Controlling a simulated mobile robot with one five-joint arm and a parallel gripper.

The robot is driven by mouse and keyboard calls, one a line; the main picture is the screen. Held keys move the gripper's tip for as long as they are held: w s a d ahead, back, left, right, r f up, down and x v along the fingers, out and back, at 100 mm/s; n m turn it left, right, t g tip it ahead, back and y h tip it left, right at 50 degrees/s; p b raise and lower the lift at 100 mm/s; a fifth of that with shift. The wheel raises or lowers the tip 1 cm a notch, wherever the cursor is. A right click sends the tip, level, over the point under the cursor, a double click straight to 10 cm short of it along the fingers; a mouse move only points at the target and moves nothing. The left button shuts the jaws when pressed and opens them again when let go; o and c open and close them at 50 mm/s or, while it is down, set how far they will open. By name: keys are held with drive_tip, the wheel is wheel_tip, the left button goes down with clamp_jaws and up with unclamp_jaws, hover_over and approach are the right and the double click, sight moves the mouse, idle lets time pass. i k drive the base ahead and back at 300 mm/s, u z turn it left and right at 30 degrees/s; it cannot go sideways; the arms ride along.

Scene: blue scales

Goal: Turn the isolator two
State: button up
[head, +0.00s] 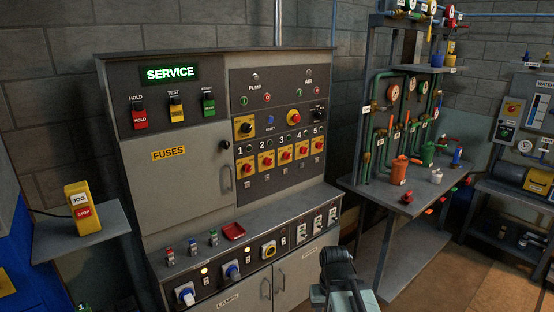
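A grey control cabinet (180,200) stands in the middle of the head view. Its right panel has a row of red rotary knobs on yellow plates, numbered 1 to 5. Isolator two (266,161) is the red knob under the number 2, between the knobs for 1 (247,168) and 3 (285,156). The exact angle of its handle is too small to tell. My gripper (340,268) is at the bottom, in front of the cabinet's lower right part, below and right of isolator two and well apart from it. Whether its fingers are open does not show.
A yellow jog/stop box (82,208) is on a left shelf. A bench (400,201) with pipes and gauges stands at right. Open floor (450,270) lies at lower right.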

sight(268, 161)
drive_tip(key=u, duration=0.25)
drive_tip(key=i, duration=0.85)
drive_tip(key=u, duration=0.5)
